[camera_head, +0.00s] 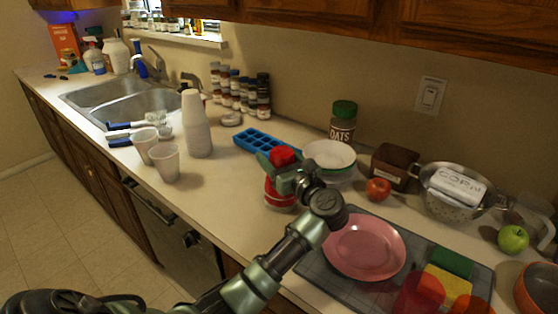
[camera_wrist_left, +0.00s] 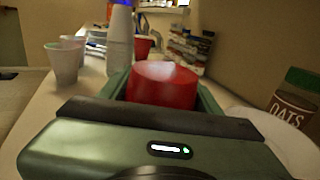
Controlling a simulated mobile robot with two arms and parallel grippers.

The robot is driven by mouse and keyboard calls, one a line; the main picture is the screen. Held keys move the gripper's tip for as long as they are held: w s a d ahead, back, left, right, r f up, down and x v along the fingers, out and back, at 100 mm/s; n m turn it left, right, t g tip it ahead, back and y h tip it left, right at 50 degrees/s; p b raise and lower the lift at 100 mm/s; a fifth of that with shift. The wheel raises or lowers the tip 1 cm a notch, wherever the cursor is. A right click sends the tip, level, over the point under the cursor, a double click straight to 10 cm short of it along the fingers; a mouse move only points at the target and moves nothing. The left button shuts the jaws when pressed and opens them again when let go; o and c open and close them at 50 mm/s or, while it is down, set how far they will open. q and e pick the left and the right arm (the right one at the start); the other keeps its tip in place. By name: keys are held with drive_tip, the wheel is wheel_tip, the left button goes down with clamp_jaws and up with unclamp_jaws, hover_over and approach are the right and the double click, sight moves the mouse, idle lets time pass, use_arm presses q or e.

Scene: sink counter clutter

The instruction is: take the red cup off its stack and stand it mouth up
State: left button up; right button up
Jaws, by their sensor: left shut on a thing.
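My left gripper (camera_head: 284,176) is shut on the red cup (camera_head: 282,155), over the counter to the left of the pink plate. The cup also shows between the fingers in the left wrist view (camera_wrist_left: 165,84), its closed base up, so it is mouth down. Red shows below the fingers too; whether its rim touches the counter I cannot tell. A tall stack of white cups (camera_head: 196,125) stands mouth down further left, apart from the gripper. My right gripper is not in view.
Two pale cups (camera_head: 166,162) (camera_head: 145,145) stand mouth up by the white stack. A blue ice tray (camera_head: 258,141), a white bowl (camera_head: 329,152) and an oats jar (camera_head: 343,122) are behind the gripper. A pink plate (camera_head: 364,247) is at right.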

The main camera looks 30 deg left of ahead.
use_arm(q)
wheel_tip(320, 180, up, 28)
drive_tip(key=p, duration=0.3)
drive_tip(key=shift+r, duration=0.25)
idle(0.7)
